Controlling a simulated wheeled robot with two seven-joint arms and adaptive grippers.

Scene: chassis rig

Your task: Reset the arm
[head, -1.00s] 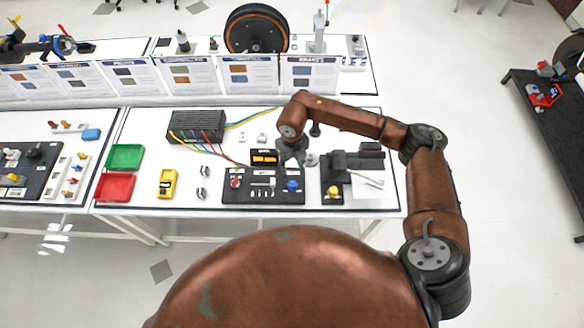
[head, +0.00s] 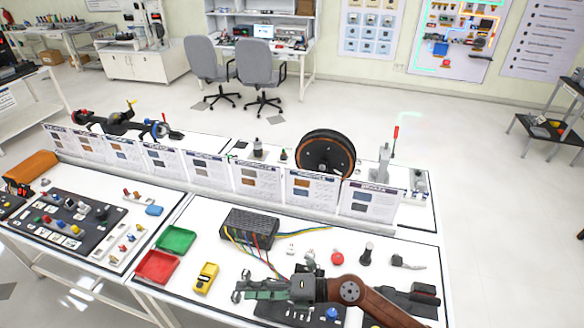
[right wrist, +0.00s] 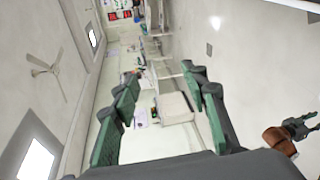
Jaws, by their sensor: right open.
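My right arm comes in from the lower right of the head view. Its right gripper (head: 243,286) points left over the front of the middle table (head: 190,290) and hides part of the black panel. The right wrist view shows its two green-padded fingers (right wrist: 163,105) spread wide, with nothing between them. At the right edge of that view is a brown arm part with a dark end (right wrist: 298,126), which looks like my left arm; its jaws are too small to read. No left arm shows in the head view.
Near the right gripper are a yellow meter (head: 205,278), a red tray (head: 157,267), a green tray (head: 176,239) and a black box with coloured wires (head: 249,228). Upright cards (head: 248,178) and a wheel (head: 326,154) stand behind.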

